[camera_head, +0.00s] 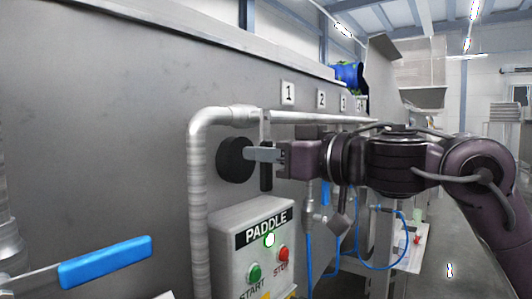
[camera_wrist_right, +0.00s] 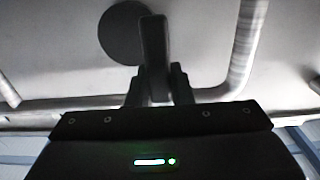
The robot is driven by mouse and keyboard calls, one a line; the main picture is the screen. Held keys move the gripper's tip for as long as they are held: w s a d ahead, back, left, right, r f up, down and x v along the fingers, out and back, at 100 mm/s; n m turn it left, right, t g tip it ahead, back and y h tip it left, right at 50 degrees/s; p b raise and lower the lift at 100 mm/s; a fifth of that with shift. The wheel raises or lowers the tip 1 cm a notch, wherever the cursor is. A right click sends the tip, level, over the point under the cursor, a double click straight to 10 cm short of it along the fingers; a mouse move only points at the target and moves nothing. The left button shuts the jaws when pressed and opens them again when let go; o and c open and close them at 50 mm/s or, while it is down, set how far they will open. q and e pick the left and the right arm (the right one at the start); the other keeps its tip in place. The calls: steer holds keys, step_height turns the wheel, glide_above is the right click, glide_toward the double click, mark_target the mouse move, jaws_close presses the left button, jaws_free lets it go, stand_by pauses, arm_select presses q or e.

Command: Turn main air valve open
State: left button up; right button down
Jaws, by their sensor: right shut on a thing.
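The main air valve appears as a round black disc (camera_head: 235,160) on the grey steel wall, with a dark bar handle (camera_head: 266,180) in front of it. The handle stands upright in the head view. My right gripper (camera_head: 264,154) reaches in from the right and is shut on this handle. In the right wrist view the handle (camera_wrist_right: 153,42) stands between the two fingers (camera_wrist_right: 158,86), with the round disc (camera_wrist_right: 122,32) behind it. The fingers hide part of the handle. My left gripper is not in view.
A grey pipe (camera_head: 198,190) bends around the valve's left and top. Below is a PADDLE box (camera_head: 225,245) with a green START button (camera_head: 254,272) and a red STOP button (camera_head: 283,254). A blue lever (camera_head: 105,262) is at lower left. Blue hoses (camera_head: 370,266) hang behind my right arm.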

steer(key=shift+w, duration=0.1)
steer(key=shift+w+d+r+n+p, duration=0.2)
steer(key=shift+w+d+n+p, duration=0.15)
steer(key=shift+n, duration=0.8)
steer(key=shift+w+d+r+n+p, duration=0.15)
steer(key=shift+w+d+n, duration=0.25)
steer(key=shift+n, duration=0.7)
steer(key=shift+w+d+r+n+p, duration=0.25)
steer(key=shift+w+n, duration=0.2)
steer(key=shift+n, duration=0.7)
steer(key=c, duration=1.3)
jaws_free()
steer(key=shift+f, duration=0.1)
